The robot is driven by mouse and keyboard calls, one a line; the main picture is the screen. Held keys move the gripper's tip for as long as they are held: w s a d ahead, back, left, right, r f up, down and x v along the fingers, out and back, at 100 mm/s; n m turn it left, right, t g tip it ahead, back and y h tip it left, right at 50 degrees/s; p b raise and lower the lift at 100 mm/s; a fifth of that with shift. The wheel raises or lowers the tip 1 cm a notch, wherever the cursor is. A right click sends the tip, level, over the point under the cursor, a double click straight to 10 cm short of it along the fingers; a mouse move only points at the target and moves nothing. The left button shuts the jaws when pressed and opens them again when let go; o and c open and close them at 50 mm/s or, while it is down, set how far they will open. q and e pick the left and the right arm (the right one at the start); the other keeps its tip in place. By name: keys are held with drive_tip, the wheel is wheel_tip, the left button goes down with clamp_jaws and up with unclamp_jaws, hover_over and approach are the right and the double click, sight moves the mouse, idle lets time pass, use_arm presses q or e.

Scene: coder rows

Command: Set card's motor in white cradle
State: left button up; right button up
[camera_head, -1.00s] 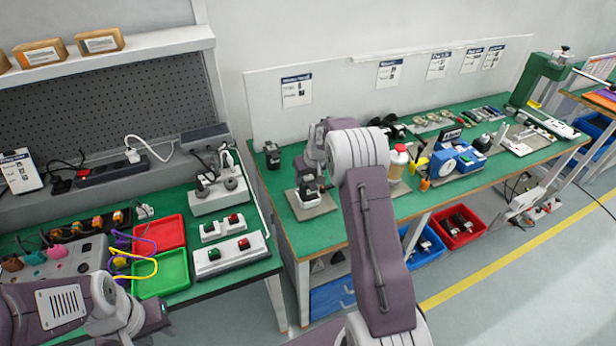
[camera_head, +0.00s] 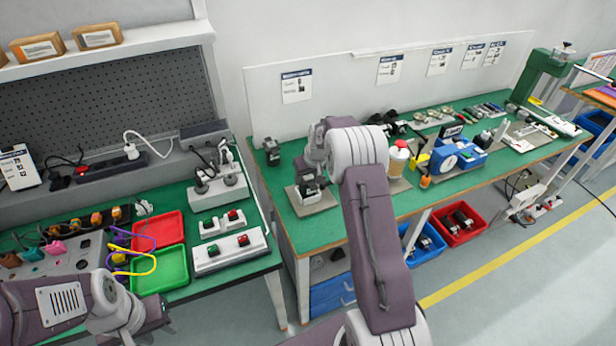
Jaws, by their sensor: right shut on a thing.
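My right gripper (camera_head: 311,180) points down over a grey mat (camera_head: 322,208) at the left end of the middle green bench. It is shut on a small dark motor (camera_head: 312,187), which the fingers partly hide. The white cradle (camera_head: 303,197) is on the mat at the gripper; I cannot tell whether the motor touches it. Another dark motor (camera_head: 271,151) stands on the bench to the left. A printed card (camera_head: 296,86) hangs on the white back panel; its print is too small to read. My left gripper (camera_head: 152,314) is at the lower left, its fingers unclear.
Red (camera_head: 158,228) and green (camera_head: 160,272) trays lie on the left bench, beside white switch boxes (camera_head: 230,252). A gap separates the two benches.

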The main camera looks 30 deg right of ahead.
idle(0.4)
drive_tip(key=o, duration=1.6)
drive_tip(key=shift+c, duration=0.2)
drive_tip(key=shift+f, duration=0.1)
drive_tip(key=v, duration=0.9)
